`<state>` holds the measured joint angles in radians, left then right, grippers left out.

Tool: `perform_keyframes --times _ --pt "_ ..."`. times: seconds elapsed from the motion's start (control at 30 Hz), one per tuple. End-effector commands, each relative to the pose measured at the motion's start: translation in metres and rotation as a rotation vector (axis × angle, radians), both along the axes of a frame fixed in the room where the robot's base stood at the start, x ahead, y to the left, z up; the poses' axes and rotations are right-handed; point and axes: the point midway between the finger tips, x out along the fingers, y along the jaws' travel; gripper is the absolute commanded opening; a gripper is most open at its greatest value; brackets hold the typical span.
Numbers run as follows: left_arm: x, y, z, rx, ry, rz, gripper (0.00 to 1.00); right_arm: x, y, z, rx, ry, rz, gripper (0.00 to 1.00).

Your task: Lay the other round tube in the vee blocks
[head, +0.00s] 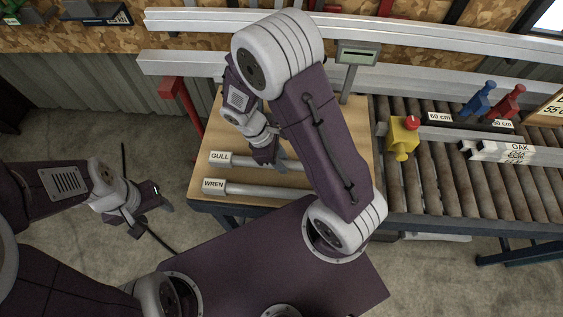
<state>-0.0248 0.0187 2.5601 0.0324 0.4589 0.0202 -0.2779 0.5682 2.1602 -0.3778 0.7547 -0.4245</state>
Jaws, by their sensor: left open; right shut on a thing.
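Two grey round tubes show over the wooden table top. One has a white GULL label (240,160), and the other, nearer to me, has a WREN label (250,189). My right gripper (270,161) points down and is shut on the GULL tube. I cannot tell whether that tube touches the table. My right arm hides the right ends of both tubes. My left gripper (155,216) is open and empty, left of the table over the floor. I cannot make out the vee blocks.
The wooden table (228,122) adjoins a roller conveyor (440,190) on the right. A red bracket (182,100) stands at the table's left. Light metal rails run behind.

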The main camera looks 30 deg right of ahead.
Motion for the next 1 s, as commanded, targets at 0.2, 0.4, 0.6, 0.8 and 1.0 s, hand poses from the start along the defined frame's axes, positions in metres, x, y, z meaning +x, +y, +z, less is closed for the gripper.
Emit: perform_keyframes --times 0.2,0.4,0.6,0.8,1.0 --pt "0.000 0.000 -0.001 0.000 0.000 0.000 0.54 0.000 0.000 -0.012 0.001 -0.001 -0.001 0.00" --pt "0.000 0.000 -0.003 0.000 0.000 0.000 0.54 0.000 0.000 -0.014 0.001 -0.001 -0.001 0.31" --pt "0.000 0.000 -0.002 0.000 0.000 0.000 0.54 0.000 0.000 -0.013 0.002 -0.001 0.000 0.50" --pt "0.000 0.000 0.000 0.000 0.000 0.000 0.54 0.000 0.000 -0.010 0.001 -0.002 -0.001 0.50" --pt "0.000 0.000 0.005 0.000 0.000 0.000 0.54 0.010 0.013 0.026 0.002 -0.009 0.003 0.50"
